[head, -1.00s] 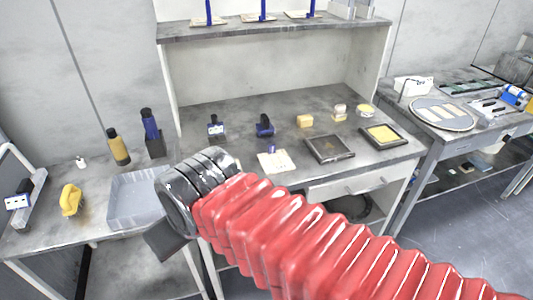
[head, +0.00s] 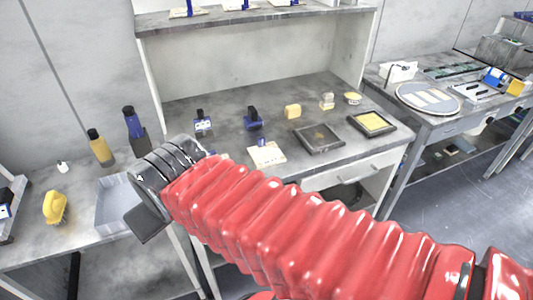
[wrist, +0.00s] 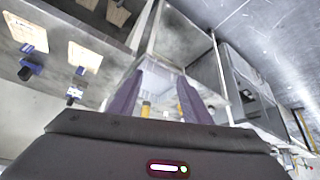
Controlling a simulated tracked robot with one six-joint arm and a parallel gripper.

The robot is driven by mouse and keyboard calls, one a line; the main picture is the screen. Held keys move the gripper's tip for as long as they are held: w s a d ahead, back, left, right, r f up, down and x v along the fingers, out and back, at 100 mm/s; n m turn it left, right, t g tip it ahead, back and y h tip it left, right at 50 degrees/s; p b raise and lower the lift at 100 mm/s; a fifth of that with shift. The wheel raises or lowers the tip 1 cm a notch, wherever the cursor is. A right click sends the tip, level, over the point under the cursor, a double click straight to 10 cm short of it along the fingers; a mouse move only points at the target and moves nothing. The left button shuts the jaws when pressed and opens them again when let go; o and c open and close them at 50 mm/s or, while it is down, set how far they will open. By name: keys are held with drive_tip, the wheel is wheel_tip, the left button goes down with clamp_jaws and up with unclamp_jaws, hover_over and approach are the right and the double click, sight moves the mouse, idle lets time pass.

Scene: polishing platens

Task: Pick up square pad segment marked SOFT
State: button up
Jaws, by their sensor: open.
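No SOFT marking is readable in either view, so I cannot tell which piece is the pad segment. A yellow block (head: 292,111) lies on the bench towards the back. A yellow square (head: 372,122) lies in a dark-rimmed tray at the right, and a dark square tray (head: 319,138) sits left of it. A pale card or sheet (head: 266,154) lies near the bench's front edge.
A grey bin (head: 112,204) stands on the left table near a yellow object (head: 55,207) and bottles (head: 100,148). Two blue-and-dark tools (head: 253,118) stand on the bench. An upper shelf (head: 250,20) overhangs its back. Another table (head: 447,122) stands at the right.

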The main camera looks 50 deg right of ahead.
drive_tip(key=w+d+f+m+t+h, duration=0.1)
drive_tip(key=w+d+h, duration=0.15)
drive_tip(key=d, duration=0.35)
drive_tip(key=w+d+m+h, duration=0.1)
drive_tip(key=w+d, duration=0.2)
drive_tip(key=d, duration=0.3)
drive_tip(key=m+t+h, duration=0.3)
drive_tip(key=t, duration=0.1)
approach(262, 141)
drive_tip(key=v, duration=0.3)
drive_tip(key=shift+s+y, duration=0.1)
drive_tip(key=shift+y, duration=0.15)
drive_tip(key=shift+s+d+f, duration=0.1)
drive_tip(key=shift+s+d, duration=0.05)
drive_tip(key=shift+s, duration=0.1)
drive_tip(key=shift+x, duration=4.35)
drive_tip(key=shift+w, duration=0.1)
